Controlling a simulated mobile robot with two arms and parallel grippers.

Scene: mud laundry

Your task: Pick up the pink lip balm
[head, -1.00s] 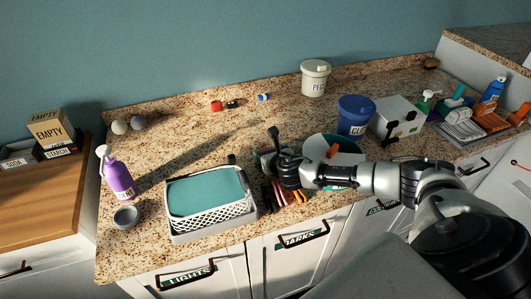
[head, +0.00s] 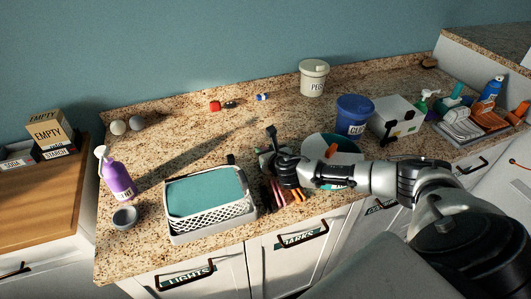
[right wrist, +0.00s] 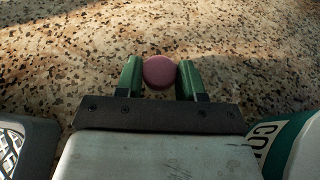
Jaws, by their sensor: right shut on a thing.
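The pink lip balm (right wrist: 159,72) shows in the right wrist view as a round pink end between the two green fingers of my right gripper (right wrist: 159,80). The fingers are shut on it, one on each side. In the head view my right gripper (head: 270,158) is over the counter, between the white basket and the round teal-and-white container; the lip balm cannot be made out there. Whether it touches the counter is unclear. My left gripper is not in view.
Left of my right gripper is a white basket (head: 210,222) with teal cloth. Right of it stand a teal-and-white container (head: 318,146), a blue tub (head: 354,113) and a white box (head: 395,115). Slim orange and pink items (head: 280,195) lie just below it. The counter behind is mostly clear.

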